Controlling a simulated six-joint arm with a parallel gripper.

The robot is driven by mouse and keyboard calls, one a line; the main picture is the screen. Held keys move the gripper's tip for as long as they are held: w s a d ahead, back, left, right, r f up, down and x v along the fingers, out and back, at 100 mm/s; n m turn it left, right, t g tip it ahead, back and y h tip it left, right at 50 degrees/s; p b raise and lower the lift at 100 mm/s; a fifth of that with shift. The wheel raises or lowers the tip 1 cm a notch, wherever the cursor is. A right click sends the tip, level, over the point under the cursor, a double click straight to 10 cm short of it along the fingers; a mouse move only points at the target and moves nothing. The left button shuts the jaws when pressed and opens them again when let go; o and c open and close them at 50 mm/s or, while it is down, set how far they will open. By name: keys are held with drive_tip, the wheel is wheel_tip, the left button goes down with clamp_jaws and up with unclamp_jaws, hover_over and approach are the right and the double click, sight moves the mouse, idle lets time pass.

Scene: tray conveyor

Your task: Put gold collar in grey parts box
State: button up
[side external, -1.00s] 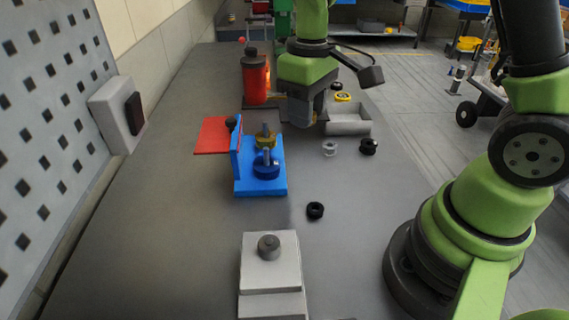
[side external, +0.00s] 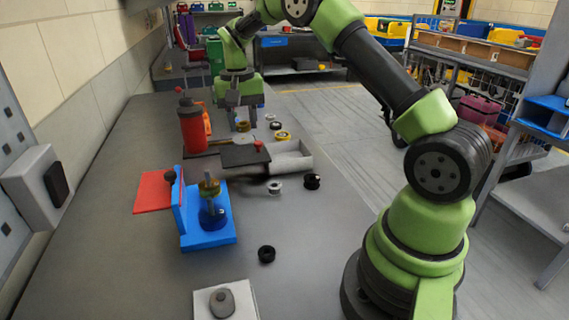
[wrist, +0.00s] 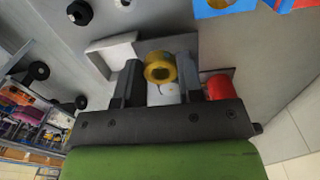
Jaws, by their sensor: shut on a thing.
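My gripper (side external: 243,122) is beyond the grey box in the side view, above the bench. In the wrist view its two fingers (wrist: 159,82) are shut on a gold collar (wrist: 159,68), whose hole faces the camera. The collar is small in the side view (side external: 243,127). The grey parts box (side external: 304,162) lies nearer the side camera, with a dark flat panel (side external: 240,156) at its left. In the wrist view the box (wrist: 105,44) is beyond the fingers. Another gold-coloured ring (side external: 208,188) is on the post of the blue fixture.
The blue fixture (side external: 222,235) stands before a red plate (side external: 152,193). A red cylinder (side external: 192,130) stands left of my gripper. Loose collars lie near the box: black (side external: 312,181), grey (side external: 275,187) and yellow (side external: 282,136). Another black collar (side external: 266,254) lies nearer the camera.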

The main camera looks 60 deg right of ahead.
drive_tip(key=d+f+m, duration=0.2)
drive_tip(key=d+m, duration=0.3)
drive_tip(key=d, duration=0.3)
drive_tip(key=m, duration=0.7)
approach(286, 149)
drive_tip(key=s+a+f, duration=0.1)
drive_tip(key=f, duration=0.1)
drive_tip(key=s+a+f, duration=0.1)
drive_tip(key=a+f, duration=0.2)
drive_tip(key=a, duration=0.1)
drive_tip(key=shift+s+f, duration=0.4)
drive_tip(key=shift+f+t, duration=0.3)
drive_tip(key=shift+f, duration=0.3)
drive_tip(key=o, duration=0.9)
